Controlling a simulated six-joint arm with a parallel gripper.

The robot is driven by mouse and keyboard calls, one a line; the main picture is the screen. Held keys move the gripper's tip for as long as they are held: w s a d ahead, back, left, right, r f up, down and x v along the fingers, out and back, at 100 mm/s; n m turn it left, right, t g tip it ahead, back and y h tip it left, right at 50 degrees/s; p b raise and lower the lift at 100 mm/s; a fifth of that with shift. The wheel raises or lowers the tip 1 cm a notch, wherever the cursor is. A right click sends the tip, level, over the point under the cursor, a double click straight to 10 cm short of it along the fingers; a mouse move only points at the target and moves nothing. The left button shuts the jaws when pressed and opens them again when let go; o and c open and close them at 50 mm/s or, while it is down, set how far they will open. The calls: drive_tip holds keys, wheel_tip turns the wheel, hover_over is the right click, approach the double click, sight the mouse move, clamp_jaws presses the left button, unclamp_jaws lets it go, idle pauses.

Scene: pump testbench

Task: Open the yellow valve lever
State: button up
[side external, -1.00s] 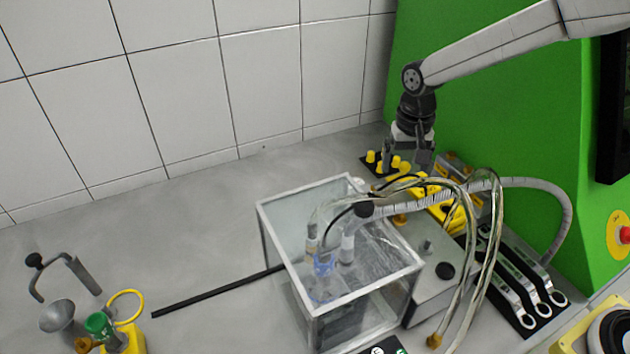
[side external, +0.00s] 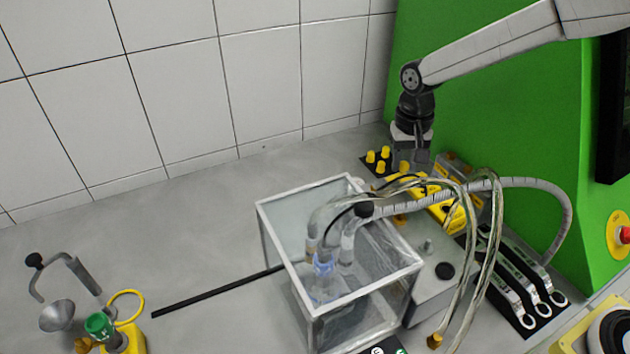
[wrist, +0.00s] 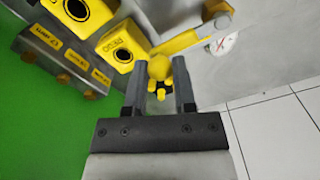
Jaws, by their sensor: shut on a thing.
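In the wrist view the yellow valve lever (wrist: 182,43) runs from the upper right to a rounded end between the fingers of my gripper (wrist: 160,72). The fingers are shut on this end, one on each side. In the side view my gripper (side external: 410,168) points down behind the glass tank, at the yellow parts beside the green panel. The lever is hard to make out there, because the fingers and hoses partly cover that area.
A glass tank (side external: 284,265) with clear and grey hoses stands in front. Yellow pegs (side external: 383,152) stand left of my gripper. Wrenches (side external: 512,285) lie at the right. A round gauge (wrist: 222,43) and yellow blocks (wrist: 122,53) are near the lever.

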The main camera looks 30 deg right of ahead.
drive_tip(key=shift+w+a, duration=0.15)
drive_tip(key=shift+w, duration=0.6)
drive_tip(key=shift+w+a, duration=0.5)
drive_tip(key=shift+w, duration=0.35)
drive_tip(key=shift+w+a, duration=0.55)
drive_tip(key=shift+w, duration=0.1)
idle(0.4)
